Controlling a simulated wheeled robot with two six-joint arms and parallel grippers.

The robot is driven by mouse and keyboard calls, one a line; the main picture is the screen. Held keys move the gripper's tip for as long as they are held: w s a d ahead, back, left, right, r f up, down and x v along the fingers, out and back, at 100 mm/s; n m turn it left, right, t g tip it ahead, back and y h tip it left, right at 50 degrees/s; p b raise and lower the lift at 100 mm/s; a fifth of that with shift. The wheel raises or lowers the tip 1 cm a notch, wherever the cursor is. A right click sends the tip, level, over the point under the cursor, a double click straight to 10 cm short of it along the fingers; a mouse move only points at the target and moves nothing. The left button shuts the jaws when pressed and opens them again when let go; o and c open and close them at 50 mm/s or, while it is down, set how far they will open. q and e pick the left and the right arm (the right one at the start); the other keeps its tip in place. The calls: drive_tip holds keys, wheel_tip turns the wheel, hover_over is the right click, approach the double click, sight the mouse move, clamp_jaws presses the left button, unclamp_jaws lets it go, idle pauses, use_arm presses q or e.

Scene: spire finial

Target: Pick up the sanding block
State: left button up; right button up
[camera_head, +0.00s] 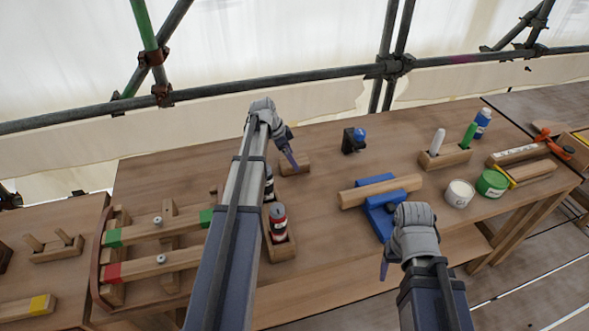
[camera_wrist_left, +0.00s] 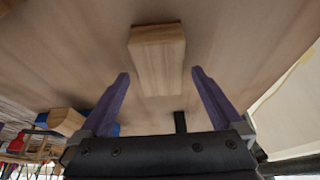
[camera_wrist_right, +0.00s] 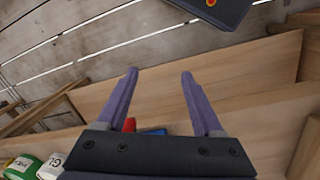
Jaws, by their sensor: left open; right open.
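A small plain wooden block (camera_head: 297,169), which looks like the sanding block, lies on the workbench (camera_head: 330,148). My left gripper (camera_head: 291,161) is above it and partly covers it in the head view. In the left wrist view the block (camera_wrist_left: 158,55) lies ahead of the two open fingers, roughly centred between them; nothing is in the grip. My right gripper (camera_head: 384,268) is open and empty in front of the bench's front edge. The right wrist view shows its fingers (camera_wrist_right: 160,72) apart with nothing between them.
A blue support (camera_head: 382,216) with a wooden bar (camera_head: 360,192) stands right of the block. A small black-and-blue tool (camera_head: 354,140) is behind it. A red-and-dark bottle (camera_head: 278,222) stands in a wooden holder nearer. White (camera_head: 459,194) and green (camera_head: 492,183) tins stand at right.

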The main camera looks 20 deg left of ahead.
use_arm(q)
drive_tip(key=b+x, duration=0.2)
drive_tip(key=x, duration=0.1)
drive_tip(key=shift+f, duration=0.1)
drive_tip(key=shift+f, duration=0.2)
idle(0.5)
drive_tip(key=shift+c, duration=0.4)
drive_tip(key=c, duration=1.3)
drive_tip(key=shift+r, duration=0.2)
wheel_tip(320, 180, up, 10)
drive_tip(key=p, duration=1)
drive_tip(key=shift+r, duration=0.15)
